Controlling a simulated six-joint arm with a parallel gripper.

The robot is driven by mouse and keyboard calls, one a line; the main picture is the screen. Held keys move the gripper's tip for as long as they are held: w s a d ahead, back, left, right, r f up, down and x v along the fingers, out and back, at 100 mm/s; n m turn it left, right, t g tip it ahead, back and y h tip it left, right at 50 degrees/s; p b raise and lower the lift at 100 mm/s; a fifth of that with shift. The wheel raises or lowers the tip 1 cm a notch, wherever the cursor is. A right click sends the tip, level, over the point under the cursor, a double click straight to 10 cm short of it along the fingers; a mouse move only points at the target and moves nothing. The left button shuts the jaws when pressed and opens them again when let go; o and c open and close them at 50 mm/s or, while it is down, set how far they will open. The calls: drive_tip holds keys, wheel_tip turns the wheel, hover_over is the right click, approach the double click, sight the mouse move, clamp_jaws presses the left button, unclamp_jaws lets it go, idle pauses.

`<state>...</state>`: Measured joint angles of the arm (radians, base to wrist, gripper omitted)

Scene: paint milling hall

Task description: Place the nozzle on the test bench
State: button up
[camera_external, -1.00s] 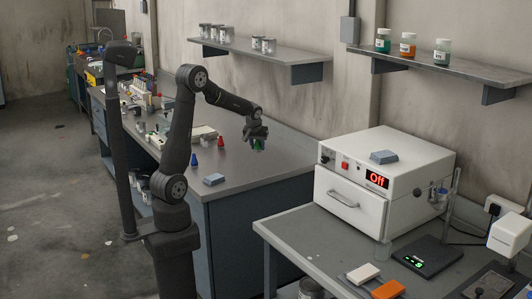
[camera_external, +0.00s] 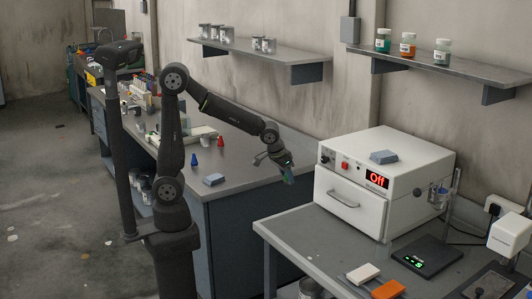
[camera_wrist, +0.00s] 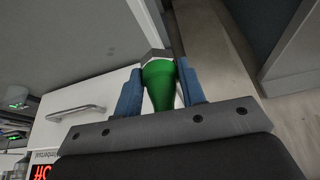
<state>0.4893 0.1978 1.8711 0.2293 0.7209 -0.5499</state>
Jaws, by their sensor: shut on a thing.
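The green nozzle (camera_wrist: 158,85) is held between the blue fingers of my gripper (camera_wrist: 160,92) in the wrist view. In the external view my gripper (camera_external: 286,172) hangs in the air beyond the right end of the long grey workbench (camera_external: 240,175), with the green nozzle (camera_external: 289,180) small and partly hidden at its tip. The nearer grey table (camera_external: 315,245) with the white oven (camera_external: 385,180) stands to the right of and below my gripper. I cannot tell which surface is the test bench.
A blue cone (camera_external: 194,159), a red cone (camera_external: 221,142) and a grey-blue block (camera_external: 214,180) are on the long workbench. The table holds a black scale (camera_external: 427,257), a white block (camera_external: 363,273) and an orange block (camera_external: 388,289).

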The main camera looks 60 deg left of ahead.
drive_tip(key=s+d+m+h, duration=0.1)
drive_tip(key=s+d+m, duration=0.2)
drive_tip(key=s+d, duration=0.45)
drive_tip(key=s+d+m+h, duration=0.1)
drive_tip(key=s+d+m, duration=0.3)
drive_tip(key=s, duration=0.6)
drive_tip(key=n+g, duration=0.1)
hover_over(287, 221)
drive_tip(key=s, duration=0.1)
drive_tip(key=f, duration=0.7)
drive_tip(key=shift+s+a, duration=0.1)
drive_tip(key=shift+a, duration=0.2)
drive_tip(key=shift+f, duration=2.05)
drive_tip(key=shift+f, duration=0.1)
drive_tip(key=o, duration=1)
drive_tip(key=v, duration=1.2)
